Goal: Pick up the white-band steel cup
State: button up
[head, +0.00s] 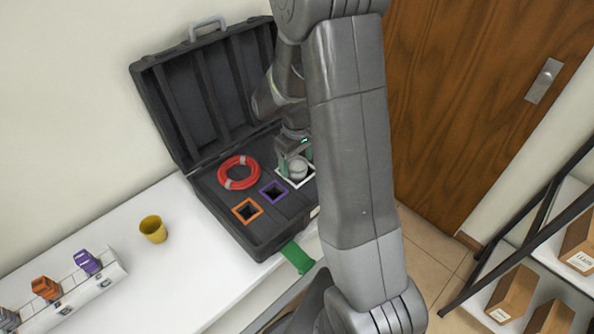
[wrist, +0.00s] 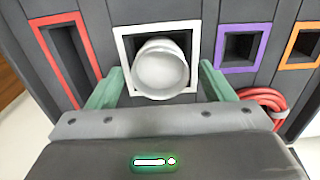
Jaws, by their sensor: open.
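The white-band steel cup (wrist: 159,68) sits in the white-framed slot of the open black case. In the head view the cup (head: 297,168) shows as a pale round top inside the white frame (head: 309,180). My gripper (wrist: 158,88) is open, with one green finger on each side of the cup. Whether the fingers touch the cup cannot be told. In the head view my gripper (head: 294,158) is over the same slot, partly hidden by my arm. The cup's lower part is hidden in the slot.
The case (head: 262,229) has empty purple (head: 273,191) and orange (head: 247,211) slots, a red slot (wrist: 67,55) and a coiled red hose (head: 239,172). A yellow cup (head: 153,229) stands on the white table (head: 175,270), left of the case. A rack (head: 72,291) holds several blocks.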

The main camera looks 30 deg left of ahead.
jog(key=c, duration=1.1)
